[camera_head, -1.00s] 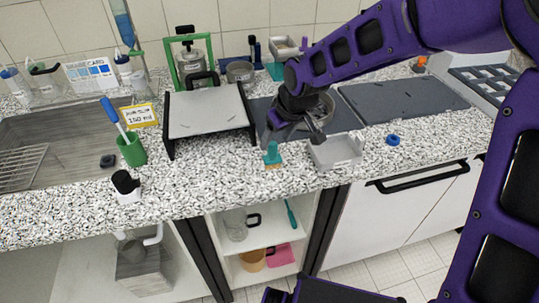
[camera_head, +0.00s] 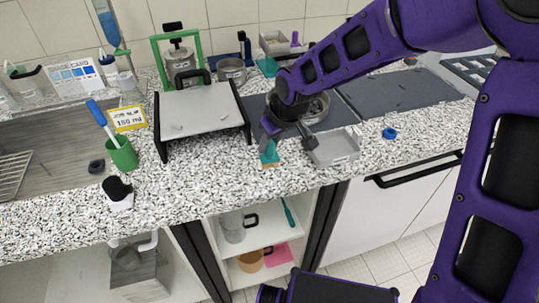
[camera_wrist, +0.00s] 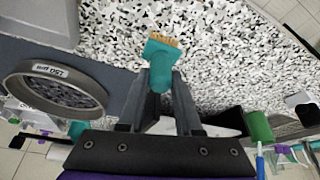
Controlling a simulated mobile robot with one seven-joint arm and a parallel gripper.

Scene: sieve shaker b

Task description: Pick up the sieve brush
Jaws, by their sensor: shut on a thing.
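The sieve brush (camera_head: 269,157) is teal with a short row of orange bristles. It stands on the speckled worktop, to the right of the raised grey stand, and its bristle end points toward the front edge. My gripper (camera_head: 269,138) is at its upper end in the head view. In the wrist view the brush (camera_wrist: 161,50) has its handle between the two dark fingers of my gripper (camera_wrist: 160,88), which are shut on it. The bristle head sticks out beyond the fingertips. I cannot tell whether the bristles still touch the worktop.
A grey tray (camera_head: 334,148) is close to the right of the brush. The raised grey stand (camera_head: 199,110) is close on the left. A sieve ring (camera_wrist: 30,102) marked 150 µm lies behind. A blue ring (camera_head: 389,133) lies farther right. Worktop in front is clear.

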